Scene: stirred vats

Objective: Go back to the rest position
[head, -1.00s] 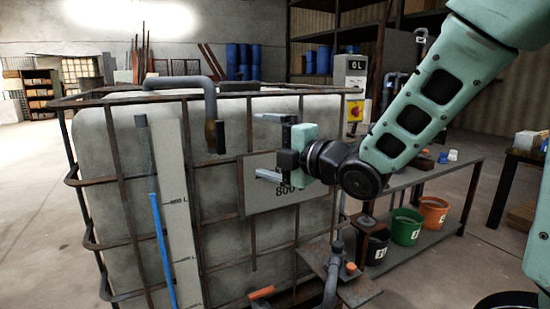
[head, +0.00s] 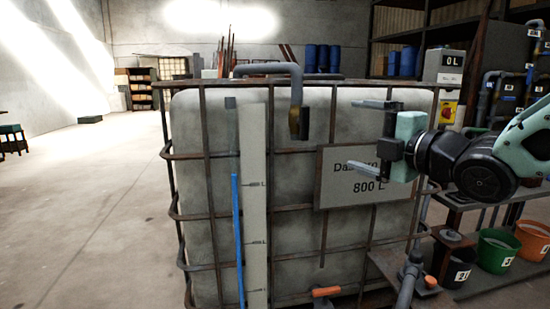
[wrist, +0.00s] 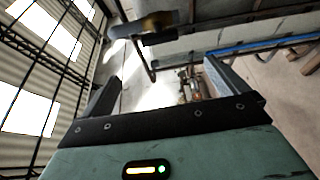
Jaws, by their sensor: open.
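My gripper (head: 365,135) is at the right in the head view, in front of the upper right part of a large caged vat (head: 300,235). Its two fingers point left and stand wide apart with nothing between them. It partly covers a sign (head: 335,190) reading 800 L, so some of the sign's text is hidden. In the wrist view my gripper (wrist: 160,85) also shows its fingers spread and empty. Whether the fingers touch the cage cannot be told.
A bent grey pipe (head: 270,69) hangs over the vat's top. A blue level tube (head: 238,235) runs down its front. An orange-handled valve (head: 325,292) is low. Green (head: 497,250) and orange (head: 533,240) buckets stand at the right.

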